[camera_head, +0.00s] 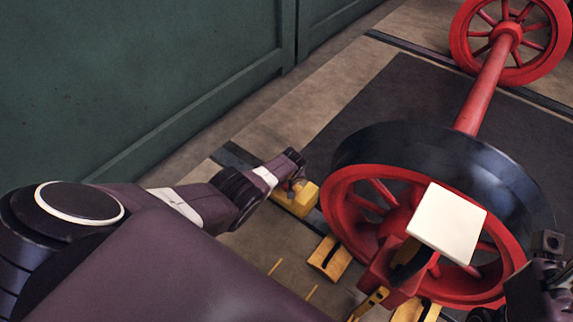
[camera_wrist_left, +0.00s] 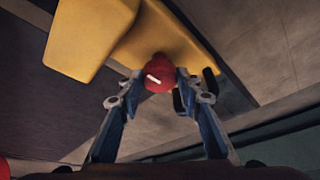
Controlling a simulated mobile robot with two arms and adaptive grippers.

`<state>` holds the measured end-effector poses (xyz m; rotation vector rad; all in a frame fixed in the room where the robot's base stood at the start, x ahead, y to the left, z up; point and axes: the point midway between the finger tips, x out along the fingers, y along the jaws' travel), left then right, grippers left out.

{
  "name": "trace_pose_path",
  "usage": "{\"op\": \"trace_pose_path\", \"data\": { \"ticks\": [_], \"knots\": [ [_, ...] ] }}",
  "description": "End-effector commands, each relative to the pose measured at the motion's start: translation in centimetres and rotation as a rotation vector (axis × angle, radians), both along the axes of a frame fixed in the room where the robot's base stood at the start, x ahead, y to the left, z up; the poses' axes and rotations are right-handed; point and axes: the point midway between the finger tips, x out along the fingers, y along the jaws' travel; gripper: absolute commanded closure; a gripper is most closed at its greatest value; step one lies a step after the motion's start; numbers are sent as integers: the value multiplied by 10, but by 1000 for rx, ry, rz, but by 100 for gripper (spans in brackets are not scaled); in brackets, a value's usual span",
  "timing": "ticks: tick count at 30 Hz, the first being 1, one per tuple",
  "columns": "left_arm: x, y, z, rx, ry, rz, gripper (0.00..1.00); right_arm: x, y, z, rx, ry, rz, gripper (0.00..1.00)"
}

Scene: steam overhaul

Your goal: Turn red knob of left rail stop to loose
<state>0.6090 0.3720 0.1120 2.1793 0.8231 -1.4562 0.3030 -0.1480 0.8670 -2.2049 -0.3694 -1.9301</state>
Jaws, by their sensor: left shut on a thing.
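The red knob (camera_wrist_left: 160,74) sits on the yellow left rail stop (camera_wrist_left: 165,35) in the left wrist view. A short white mark on its face slants slightly down to the right. My left gripper (camera_wrist_left: 160,82) is shut on the knob, one finger on each side. In the head view the yellow rail stop (camera_head: 298,201) lies just left of the near wheel, and my left gripper (camera_head: 298,183) reaches down to it; the knob is mostly hidden there. A dark part of my right gripper (camera_head: 548,262) shows at the lower right edge; its fingers are unclear.
A red wheel with a dark tyre (camera_head: 345,188) stands right beside the stop, joined by a red axle (camera_head: 487,85) to a far wheel (camera_head: 461,35). Another yellow block (camera_head: 329,259) lies in front. A white square plate (camera_head: 447,222) is before the wheel. A green wall (camera_head: 140,70) is left.

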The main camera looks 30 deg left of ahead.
Motion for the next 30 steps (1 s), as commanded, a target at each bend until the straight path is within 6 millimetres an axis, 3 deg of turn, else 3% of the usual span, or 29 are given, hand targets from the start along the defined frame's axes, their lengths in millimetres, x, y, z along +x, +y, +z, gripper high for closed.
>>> {"op": "trace_pose_path", "data": {
  "ticks": [8, 9, 14, 30],
  "knots": [
    [0, -1, -1, -2, 0, 4, 92, 0, -1, 0, 3, -1, 0, 60],
    [0, -1, -1, -2, 1, 3, 66, 0, -1, 0, 4, -1, 0, 60],
    [0, 0, 0, -2, 1, 2, 51, -1, -1, 1, 7, -3, -2, 60],
    [-1, -2, 7, -1, -1, -1, 51, 0, -1, 0, 4, -2, -1, 60]
  ]
}}
